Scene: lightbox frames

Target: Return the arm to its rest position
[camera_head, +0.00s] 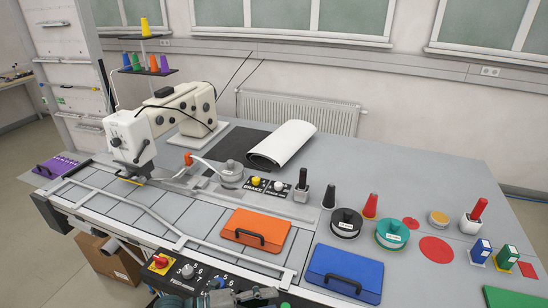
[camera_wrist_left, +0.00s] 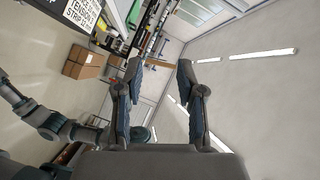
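In the left wrist view my left gripper (camera_wrist_left: 158,66) is open, its two dark fingers apart with nothing between them. Behind the fingers are wall, floor and bright strips of light, tilted in the picture. Part of one of my arms (camera_wrist_left: 48,122) shows at the left of that view. In the head view, grey and teal parts of my arm (camera_head: 235,297) show at the bottom edge, below the front of the table. They are cut off, and I cannot tell which arm they belong to. I cannot make out my right gripper in either view.
A control panel with knobs (camera_head: 200,277) is at the table's front edge, just above my arm parts. An orange case (camera_head: 247,227) and a blue case (camera_head: 330,279) lie behind and beside it. A sewing machine (camera_head: 131,139) stands left. A cardboard box (camera_head: 104,262) is below the table.

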